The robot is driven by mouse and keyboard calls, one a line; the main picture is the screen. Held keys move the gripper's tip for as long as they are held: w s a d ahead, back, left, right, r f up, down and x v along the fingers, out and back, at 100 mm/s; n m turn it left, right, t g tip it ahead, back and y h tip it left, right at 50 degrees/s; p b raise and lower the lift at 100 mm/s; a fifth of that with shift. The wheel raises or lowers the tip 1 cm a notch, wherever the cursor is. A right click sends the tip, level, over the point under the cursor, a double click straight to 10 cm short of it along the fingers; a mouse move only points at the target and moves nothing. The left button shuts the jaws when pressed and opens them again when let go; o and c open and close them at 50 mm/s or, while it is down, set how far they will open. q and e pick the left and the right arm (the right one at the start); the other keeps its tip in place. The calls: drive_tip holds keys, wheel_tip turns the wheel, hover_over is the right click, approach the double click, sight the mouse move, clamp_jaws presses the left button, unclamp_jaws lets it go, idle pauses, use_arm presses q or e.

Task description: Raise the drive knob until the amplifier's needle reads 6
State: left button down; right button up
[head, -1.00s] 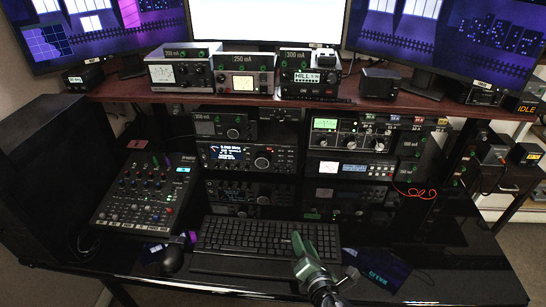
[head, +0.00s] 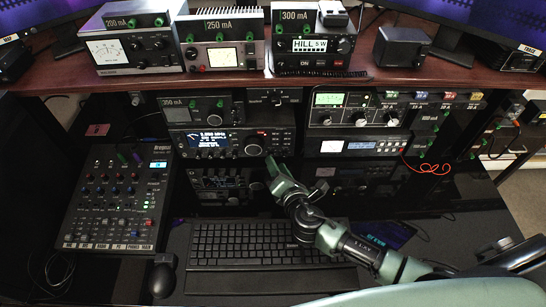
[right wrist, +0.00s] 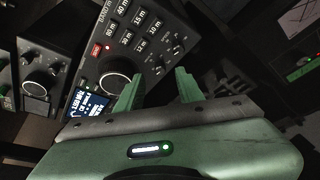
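My right gripper (head: 274,168) is in front of the transceiver (head: 185,142), just below its large knob (head: 254,150). In the right wrist view the gripper (right wrist: 157,88) has its two green fingers apart with nothing between them. The transceiver's large round knob (right wrist: 115,85) is just left of the fingers there, with band buttons above it. A unit with a green-lit needle meter (head: 328,100) and several knobs stands right of the transceiver; its needle is too small to read. I cannot tell which knob is labelled drive. My left gripper is not in view.
A keyboard (head: 255,246) lies beneath my right arm, with a mouse (head: 162,276) to its left. A mixer (head: 118,205) is at the left. Power supplies (head: 222,42) stand on the shelf (head: 400,75) above.

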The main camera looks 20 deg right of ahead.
drive_tip(key=x, duration=0.2)
drive_tip(key=shift+w+f, duration=0.15)
drive_tip(key=shift+w, duration=0.25)
drive_tip(key=shift+w+f, duration=0.1)
drive_tip(key=shift+w, duration=0.35)
clamp_jaws()
drive_tip(key=shift+f, duration=0.1)
drive_tip(key=m+b, duration=0.1)
drive_tip(key=b, duration=0.2)
drive_tip(key=m+t+y+b, duration=0.1)
drive_tip(key=m+b, duration=0.1)
drive_tip(key=b, duration=0.2)
drive_tip(key=shift+d+f, duration=0.1)
drive_tip(key=shift+f, duration=0.3)
drive_tip(key=shift+r+m+t+b, duration=0.25)
drive_tip(key=shift+m+t+b, duration=0.05)
drive_tip(key=shift+b, duration=0.3)
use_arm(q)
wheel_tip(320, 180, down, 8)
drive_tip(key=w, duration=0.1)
use_arm(e)
drive_tip(key=shift+r, duration=0.1)
